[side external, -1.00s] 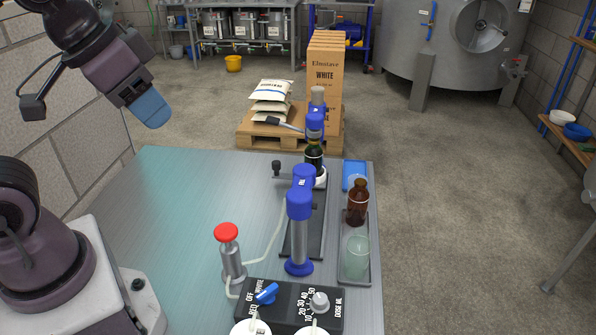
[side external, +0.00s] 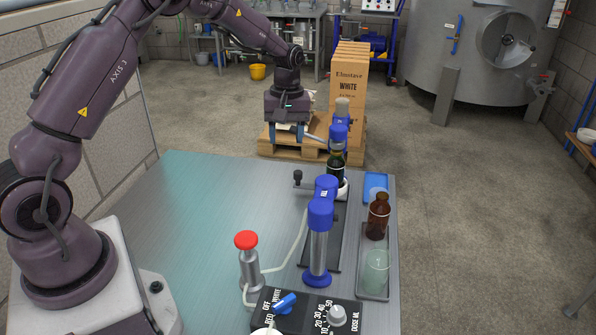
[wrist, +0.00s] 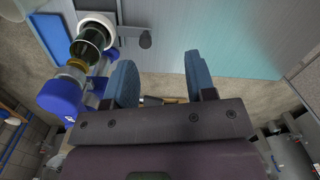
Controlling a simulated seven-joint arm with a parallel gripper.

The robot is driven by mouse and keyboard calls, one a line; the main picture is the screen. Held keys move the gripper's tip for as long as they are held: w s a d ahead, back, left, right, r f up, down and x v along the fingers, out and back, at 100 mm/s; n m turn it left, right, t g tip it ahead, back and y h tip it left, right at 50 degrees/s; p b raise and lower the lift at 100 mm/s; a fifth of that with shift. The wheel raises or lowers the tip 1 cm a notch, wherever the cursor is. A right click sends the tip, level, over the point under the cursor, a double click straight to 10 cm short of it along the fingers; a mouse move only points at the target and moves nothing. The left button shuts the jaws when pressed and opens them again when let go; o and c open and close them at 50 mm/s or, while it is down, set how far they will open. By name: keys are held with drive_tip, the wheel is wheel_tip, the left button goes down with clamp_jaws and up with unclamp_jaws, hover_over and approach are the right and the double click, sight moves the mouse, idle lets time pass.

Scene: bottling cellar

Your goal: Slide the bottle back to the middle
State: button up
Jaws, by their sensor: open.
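The dark green bottle (side external: 336,170) stands upright at the far end of a dark rail (side external: 321,245), by the far blue-headed post (side external: 339,130). A white collar (side external: 343,189) is at its lower part. In the wrist view the bottle (wrist: 94,40) shows at upper left, beside the blue head (wrist: 62,97). A dark knob (side external: 298,178) sticks out left of it, seen also in the wrist view (wrist: 144,40). My gripper (side external: 288,132) is in the air near the table's far edge, left of the bottle. Its blue fingers (wrist: 162,80) are apart, with nothing held between them.
A near blue-headed post (side external: 319,240), a red-topped button post (side external: 248,262) and a control box (side external: 305,310) stand nearer. A brown bottle (side external: 378,215) and a glass (side external: 376,268) stand on the right tray. The table's left half (side external: 200,220) is clear.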

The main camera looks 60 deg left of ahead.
sight(298, 172)
drive_tip(key=w+a+n, duration=0.2)
drive_tip(key=w+n, duration=0.3)
drive_tip(key=n, duration=0.1)
drive_tip(key=shift+t, duration=0.3)
drive_tip(key=f, duration=1.3)
drive_tip(key=shift+s, duration=0.25)
clamp_jaws()
